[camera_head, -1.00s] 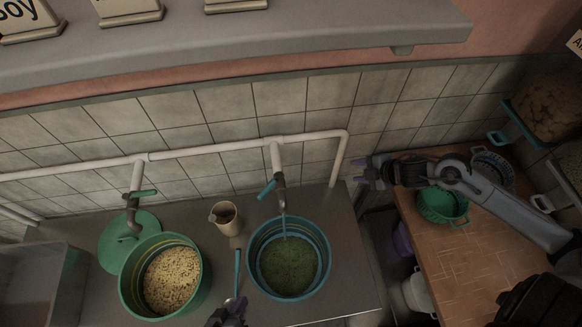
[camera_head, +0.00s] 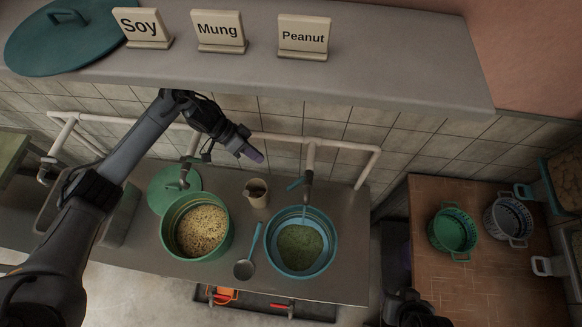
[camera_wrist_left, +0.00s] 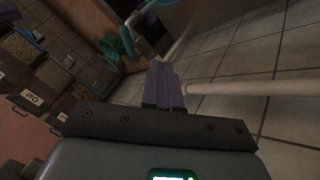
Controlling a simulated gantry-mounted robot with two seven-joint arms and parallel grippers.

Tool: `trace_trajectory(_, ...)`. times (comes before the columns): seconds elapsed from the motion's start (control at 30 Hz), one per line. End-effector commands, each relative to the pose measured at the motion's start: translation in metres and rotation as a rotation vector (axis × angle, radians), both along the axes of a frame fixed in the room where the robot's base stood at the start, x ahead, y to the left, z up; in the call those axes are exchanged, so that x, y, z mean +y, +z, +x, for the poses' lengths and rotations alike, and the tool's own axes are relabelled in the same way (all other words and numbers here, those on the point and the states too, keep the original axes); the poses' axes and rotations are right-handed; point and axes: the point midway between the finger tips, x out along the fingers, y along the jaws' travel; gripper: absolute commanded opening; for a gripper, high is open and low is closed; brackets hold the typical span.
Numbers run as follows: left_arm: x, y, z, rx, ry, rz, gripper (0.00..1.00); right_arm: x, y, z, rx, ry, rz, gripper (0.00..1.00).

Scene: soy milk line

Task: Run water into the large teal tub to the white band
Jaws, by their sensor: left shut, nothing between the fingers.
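A teal-blue tub (camera_head: 333,252) stands on the counter under the right tap (camera_head: 307,190), with green beans inside. A thin pale streak under the spout looks like water. The tap's blue lever (camera_head: 295,184) points left. I cannot make out the white band clearly. My left gripper (camera_head: 252,156) is shut and empty, in the air before the tiled wall, up and left of that tap. Its purple fingers (camera_wrist_left: 163,84) are together in the left wrist view. A dark part of my right arm shows at the bottom right; its fingers cannot be made out.
A green tub (camera_head: 168,240) of pale beans stands left, beside a green lid (camera_head: 160,190), a beige jug (camera_head: 257,194) and a blue-handled ladle (camera_head: 244,269). White pipe (camera_head: 270,137) runs along the wall. A wooden table (camera_head: 480,285) with two baskets stands right.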

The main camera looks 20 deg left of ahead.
Motion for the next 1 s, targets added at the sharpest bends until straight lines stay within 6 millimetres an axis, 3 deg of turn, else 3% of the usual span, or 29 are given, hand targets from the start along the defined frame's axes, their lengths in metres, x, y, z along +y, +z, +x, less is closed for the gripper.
trace_trajectory(0.07,-0.003,0.008,0.007,-0.016,-0.001,-0.001,0.0,0.0,0.002,0.0,0.001,0.0,-0.001,0.43)
trace_trajectory(0.17,-0.007,0.005,0.01,-0.022,0.0,-0.002,0.0,-0.001,0.001,0.0,0.001,0.001,-0.001,0.43)
trace_trajectory(0.7,-0.066,-0.064,0.016,-0.02,-0.001,-0.002,0.0,-0.001,0.007,0.0,0.002,0.002,-0.003,0.43)
trace_trajectory(1.0,-0.093,-0.056,-0.001,-0.023,-0.002,-0.001,0.0,-0.001,0.027,0.0,0.001,0.002,-0.003,0.43)
